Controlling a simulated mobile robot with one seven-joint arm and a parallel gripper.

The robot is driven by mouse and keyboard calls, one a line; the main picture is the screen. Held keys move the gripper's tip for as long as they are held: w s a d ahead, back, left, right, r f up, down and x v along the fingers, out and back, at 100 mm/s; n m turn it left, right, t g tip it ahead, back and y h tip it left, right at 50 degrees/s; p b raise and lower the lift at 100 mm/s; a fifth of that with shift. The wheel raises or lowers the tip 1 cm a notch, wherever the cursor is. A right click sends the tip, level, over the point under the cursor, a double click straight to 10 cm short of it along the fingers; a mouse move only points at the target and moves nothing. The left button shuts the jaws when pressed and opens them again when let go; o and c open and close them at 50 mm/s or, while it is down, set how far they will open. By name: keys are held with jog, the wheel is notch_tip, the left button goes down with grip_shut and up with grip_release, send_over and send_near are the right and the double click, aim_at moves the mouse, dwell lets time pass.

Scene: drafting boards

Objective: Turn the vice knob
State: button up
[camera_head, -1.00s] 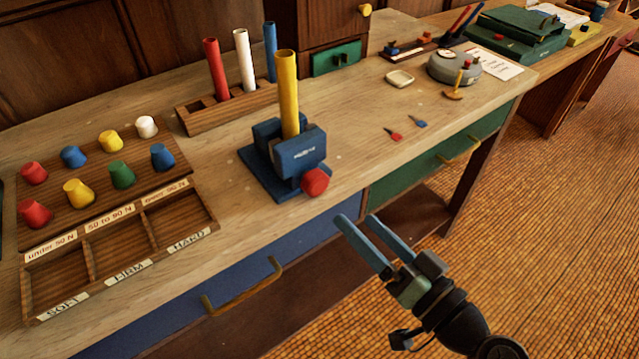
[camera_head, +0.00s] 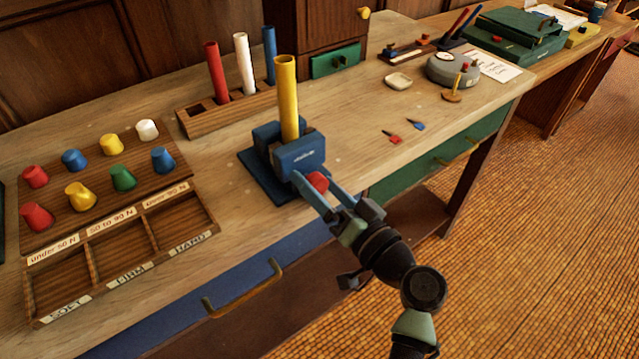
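The blue vice (camera_head: 299,152) stands on its blue base plate near the front edge of the bench. A yellow tube (camera_head: 287,98) stands upright in its jaws. The red vice knob (camera_head: 317,181) sticks out of the vice's front side. My gripper (camera_head: 317,178) is at the knob, with one blue finger on the knob's left and the other on its right. The fingers are apart with the knob between them. I cannot tell whether they press on it. The fingers hide part of the knob.
A wooden rack (camera_head: 232,109) with red, white and blue tubes stands behind the vice. Left are a board of coloured knobs (camera_head: 110,175) and a labelled sorting tray (camera_head: 150,230). Small red and blue pieces lie right of the vice. A drawer handle (camera_head: 245,289) juts out below.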

jog(key=c, duration=1.3)
jog(key=shift+d+m, duration=0.1)
jog(key=shift+m, duration=1.8)
jog(key=o, duration=1.4)
jog(key=v, duration=1.3)
